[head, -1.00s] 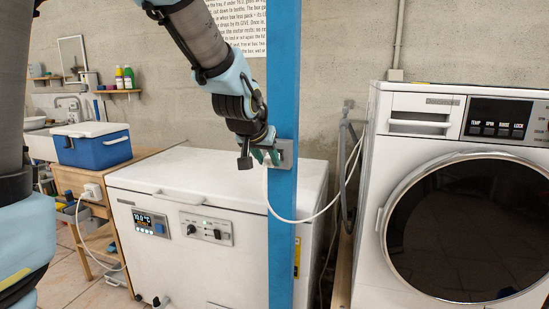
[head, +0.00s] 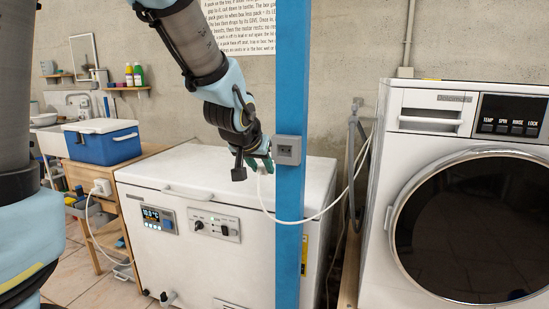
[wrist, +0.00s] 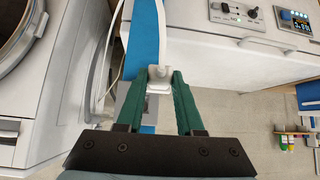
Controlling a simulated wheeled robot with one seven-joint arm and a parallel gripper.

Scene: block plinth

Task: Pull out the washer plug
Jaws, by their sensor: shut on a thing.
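My gripper (head: 266,162) is shut on a white plug, beside the blue post (head: 291,215). In the wrist view the plug (wrist: 160,77) sits between the green fingertips of my gripper (wrist: 160,88). The grey socket box (head: 287,150) is on the post, its face bare, with a gap between it and my gripper. A white cable (head: 320,213) hangs from my gripper, passes the post and rises toward the wall beside the washer (head: 440,160). The plug's pins cannot be made out.
A white chest freezer (head: 185,190) with a display stands behind the post. A blue cool box (head: 103,148) rests on a wooden bench at the left, where another white plug (head: 102,187) sits in a socket. A grey hose (head: 354,170) hangs between freezer and washer.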

